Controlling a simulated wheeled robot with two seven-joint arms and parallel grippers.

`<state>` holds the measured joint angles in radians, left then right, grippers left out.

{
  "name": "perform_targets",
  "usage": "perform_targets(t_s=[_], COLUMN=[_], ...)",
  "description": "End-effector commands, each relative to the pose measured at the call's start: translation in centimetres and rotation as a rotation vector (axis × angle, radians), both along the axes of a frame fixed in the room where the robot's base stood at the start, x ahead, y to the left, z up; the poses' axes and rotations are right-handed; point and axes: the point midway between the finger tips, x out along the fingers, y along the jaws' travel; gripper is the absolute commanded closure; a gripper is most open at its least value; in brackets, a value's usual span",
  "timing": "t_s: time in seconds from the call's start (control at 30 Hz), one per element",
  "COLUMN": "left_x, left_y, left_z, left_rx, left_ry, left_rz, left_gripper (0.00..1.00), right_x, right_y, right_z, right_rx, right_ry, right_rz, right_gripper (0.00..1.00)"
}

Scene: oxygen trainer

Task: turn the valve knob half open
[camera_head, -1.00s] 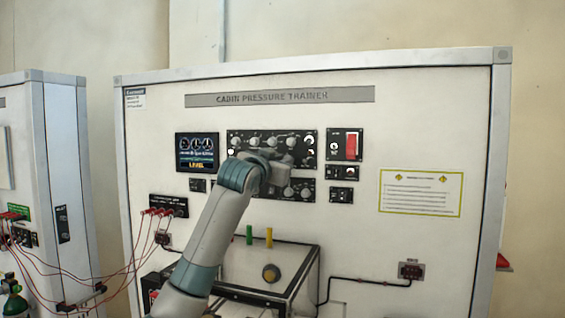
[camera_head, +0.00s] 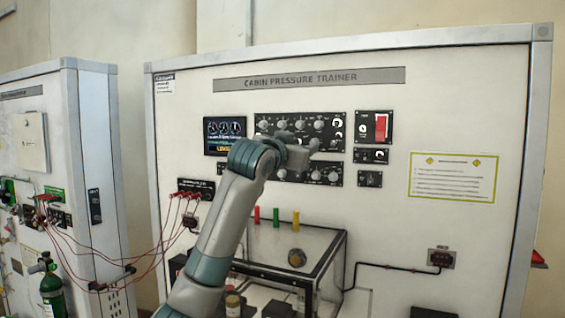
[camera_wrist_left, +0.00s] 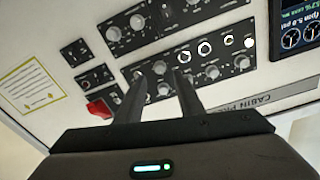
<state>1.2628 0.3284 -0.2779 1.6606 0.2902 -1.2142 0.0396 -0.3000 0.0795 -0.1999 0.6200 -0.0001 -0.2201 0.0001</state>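Several round knobs sit in rows on the black upper control panel (camera_head: 262,124) of the cabin pressure trainer. More knobs sit on the lower panel (camera_head: 330,174). I cannot tell which knob is the valve knob. A green cylinder (camera_head: 52,292) with a fitting on top stands at the far left, by the neighbouring cabinet. My left gripper (camera_head: 312,148) is in front of the control panels and hides part of them. My right gripper is not in view.
A clear-sided box (camera_head: 325,250) with coloured pegs stands below the panels. Red cables (camera_head: 95,280) hang between the left cabinet (camera_head: 90,150) and the trainer. A guarded red switch (camera_head: 381,128) is right of the control panels.

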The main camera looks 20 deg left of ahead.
Motion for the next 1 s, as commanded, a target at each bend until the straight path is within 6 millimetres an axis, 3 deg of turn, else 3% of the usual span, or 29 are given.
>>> perform_targets(t_s=[0.1, 0.5, 0.7, 1.0], left_x=[-2.6, -9.7, -11.2, -11.4], left_y=[0.2, 0.7, 0.8, 0.9], left_z=[-0.5, -0.6, -0.6, -0.5], left_rx=[0.002, 0.002, 0.000, 0.000], left_ry=[-0.005, -0.001, 0.002, 0.003], left_rz=[-0.001, 0.000, -0.001, 0.000], left_gripper=[0.66, 0.66, 0.66, 0.66], right_x=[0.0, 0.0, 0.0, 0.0], right_y=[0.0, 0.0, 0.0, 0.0], right_z=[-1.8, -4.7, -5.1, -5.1], right_rx=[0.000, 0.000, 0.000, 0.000], right_ry=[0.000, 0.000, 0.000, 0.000], right_rz=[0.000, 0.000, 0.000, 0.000], right_gripper=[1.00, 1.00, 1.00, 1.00])
